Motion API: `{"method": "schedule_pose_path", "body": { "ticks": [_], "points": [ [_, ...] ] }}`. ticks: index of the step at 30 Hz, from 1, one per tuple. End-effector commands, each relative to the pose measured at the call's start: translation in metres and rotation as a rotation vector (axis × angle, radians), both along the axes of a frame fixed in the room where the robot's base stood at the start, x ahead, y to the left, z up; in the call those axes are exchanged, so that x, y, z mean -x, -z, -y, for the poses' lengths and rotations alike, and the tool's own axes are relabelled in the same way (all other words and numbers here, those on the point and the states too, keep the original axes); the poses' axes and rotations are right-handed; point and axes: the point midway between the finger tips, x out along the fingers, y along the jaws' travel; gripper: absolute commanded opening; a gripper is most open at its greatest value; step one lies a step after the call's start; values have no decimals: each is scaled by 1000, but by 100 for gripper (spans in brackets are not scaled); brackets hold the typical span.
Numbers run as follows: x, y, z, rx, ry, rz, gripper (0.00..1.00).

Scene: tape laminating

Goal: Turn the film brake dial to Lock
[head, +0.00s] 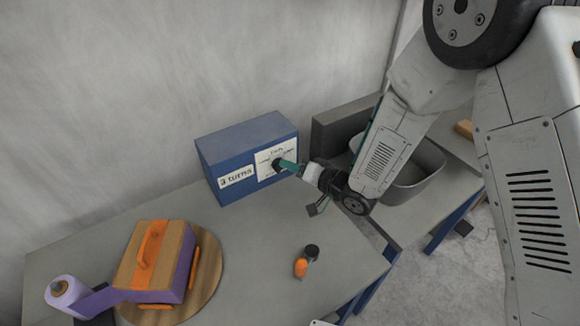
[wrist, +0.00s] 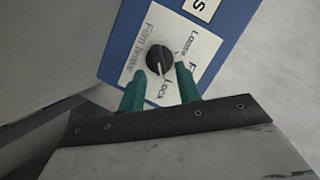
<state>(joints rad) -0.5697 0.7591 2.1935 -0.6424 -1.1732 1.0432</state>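The film brake dial (wrist: 160,59) is a round black knob on a white label with the words Film brake, Loose and Lock, on the blue box (head: 247,150). In the wrist view, the pale mark on the dial seems to point down, towards the word Lock. My gripper (wrist: 160,69) has its two green fingers apart, one on each side of the dial's lower part. I cannot tell whether they touch it. In the head view, my gripper (head: 284,164) is at the front of the box and partly covers the label; the dial shows dark at the fingertips.
A cardboard box with an orange handle (head: 151,245) and purple film sits on a round wooden turntable (head: 208,275), beside a film roll (head: 65,290). An orange tool with a black top (head: 302,265) stands near the table's right edge. A grey bin (head: 425,165) is behind my arm.

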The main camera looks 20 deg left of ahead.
Motion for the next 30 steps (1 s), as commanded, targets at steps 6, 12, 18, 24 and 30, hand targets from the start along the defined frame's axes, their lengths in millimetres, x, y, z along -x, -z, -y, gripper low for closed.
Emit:
{"method": "schedule_pose_path", "body": {
  "ticks": [6,12,18,24,30],
  "points": [
    [14,-9,36,2,3,-1,34],
    [23,-14,55,0,1,-1,34],
    [25,-15,58,0,-1,0,34],
    [25,-15,58,0,-1,0,34],
    [22,-18,59,11,7,7,34]
  ]
}}
